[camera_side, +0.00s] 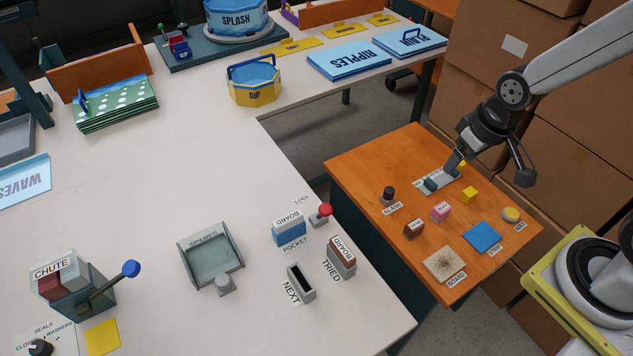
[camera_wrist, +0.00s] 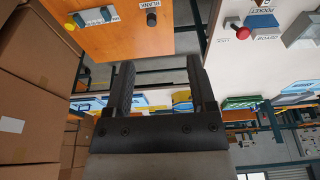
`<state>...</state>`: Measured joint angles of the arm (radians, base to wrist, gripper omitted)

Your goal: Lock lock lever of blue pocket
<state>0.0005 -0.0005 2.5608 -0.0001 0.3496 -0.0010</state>
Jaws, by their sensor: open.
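In the wrist view the red knob (camera_wrist: 243,32) and the blue pocket (camera_wrist: 262,20) show at the upper right. My gripper (camera_side: 458,163) is over the far part of the orange side table, well away from the lever. In the wrist view my gripper (camera_wrist: 162,75) has its fingers apart with nothing between them.
Left of the pocket is the grey SPARES tray (camera_side: 211,260); in front are the TRIED holder (camera_side: 341,265) and NEXT slot (camera_side: 301,284). Cardboard boxes (camera_side: 570,95) stand behind.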

